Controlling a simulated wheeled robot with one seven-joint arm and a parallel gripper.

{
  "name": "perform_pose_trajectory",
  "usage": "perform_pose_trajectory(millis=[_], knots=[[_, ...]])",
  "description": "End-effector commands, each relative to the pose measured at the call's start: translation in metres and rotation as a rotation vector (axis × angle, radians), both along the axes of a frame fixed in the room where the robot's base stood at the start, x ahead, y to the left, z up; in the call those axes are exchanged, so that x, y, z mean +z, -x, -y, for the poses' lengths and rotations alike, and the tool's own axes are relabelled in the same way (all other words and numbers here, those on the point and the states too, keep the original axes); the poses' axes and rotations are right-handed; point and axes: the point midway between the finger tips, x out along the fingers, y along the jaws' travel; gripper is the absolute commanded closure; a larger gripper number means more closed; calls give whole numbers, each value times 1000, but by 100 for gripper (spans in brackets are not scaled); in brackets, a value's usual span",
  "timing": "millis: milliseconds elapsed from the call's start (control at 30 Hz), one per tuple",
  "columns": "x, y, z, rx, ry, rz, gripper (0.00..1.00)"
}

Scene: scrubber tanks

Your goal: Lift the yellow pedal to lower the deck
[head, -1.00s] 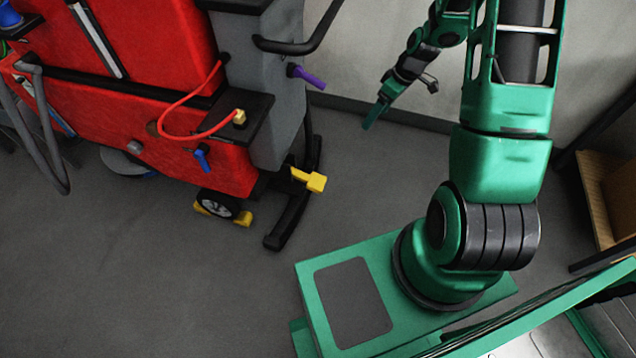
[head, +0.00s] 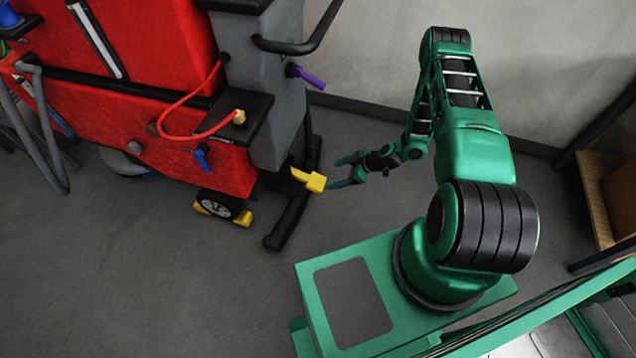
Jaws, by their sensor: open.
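The yellow pedal (head: 315,182) sticks out to the right from the low rear of the red and grey scrubber (head: 180,125), above the dark squeegee bar (head: 289,215). My gripper (head: 333,174) is open, its two green fingers pointing left toward the pedal. The fingertips are right beside the pedal's outer end in the picture, one higher and one lower. I cannot tell whether they touch it or how their height compares with it. Nothing is seen between the fingers.
A purple handle (head: 308,76) and a black bar handle (head: 300,42) stick out above the pedal. A small wheel (head: 219,204) with yellow chocks (head: 243,219) stands left of the squeegee bar. A wooden shelf (head: 597,195) is at far right.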

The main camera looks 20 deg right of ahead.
Motion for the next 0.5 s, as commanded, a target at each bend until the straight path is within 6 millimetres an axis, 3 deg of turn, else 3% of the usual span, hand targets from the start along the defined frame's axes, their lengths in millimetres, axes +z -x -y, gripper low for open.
perform_pose_trajectory(millis=[233,500], knots=[[-17,-1,-10,0,-6,16,20],[-48,-20,-36,1,-6,16,20]])
